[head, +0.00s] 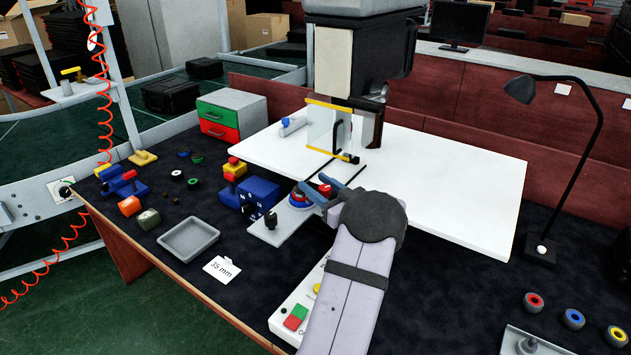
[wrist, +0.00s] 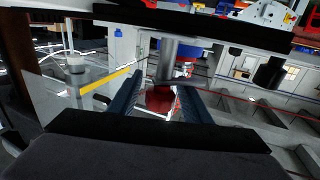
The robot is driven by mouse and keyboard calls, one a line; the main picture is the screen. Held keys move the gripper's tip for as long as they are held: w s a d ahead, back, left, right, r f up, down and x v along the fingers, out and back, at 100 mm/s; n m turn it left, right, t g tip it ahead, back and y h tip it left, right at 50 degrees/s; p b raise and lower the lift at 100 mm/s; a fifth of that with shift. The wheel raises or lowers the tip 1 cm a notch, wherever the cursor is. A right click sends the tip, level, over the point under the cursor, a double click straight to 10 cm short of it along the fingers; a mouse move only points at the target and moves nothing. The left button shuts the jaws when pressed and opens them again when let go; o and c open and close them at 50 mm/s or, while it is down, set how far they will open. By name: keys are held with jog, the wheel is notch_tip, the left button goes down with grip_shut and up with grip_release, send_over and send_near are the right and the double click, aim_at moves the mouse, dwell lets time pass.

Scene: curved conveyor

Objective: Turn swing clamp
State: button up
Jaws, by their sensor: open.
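My gripper (head: 322,188) reaches over the work table with its two blue fingers apart. In the wrist view the fingers (wrist: 160,98) stand on either side of a red part (wrist: 160,103), with a grey cylindrical post behind it. I cannot tell whether they touch it. In the head view a small red piece (head: 324,190) shows between the fingertips. A blue and red round fixture (head: 299,199) sits just left of them on a grey plate (head: 285,228). A black knob (head: 271,219) stands on that plate. I cannot tell for sure which part is the swing clamp.
A blue box (head: 258,194) and a yellow-red button post (head: 234,170) stand left of the plate. A clear guard with yellow edges (head: 329,129) hangs behind my gripper. A grey tray (head: 188,237) lies at left. The white board (head: 440,185) is bare on its right side.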

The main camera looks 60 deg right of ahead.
jog(key=shift+w+d, duration=0.1)
jog(key=shift+w, duration=0.3)
jog(key=shift+c, duration=0.2)
jog(key=c, duration=1)
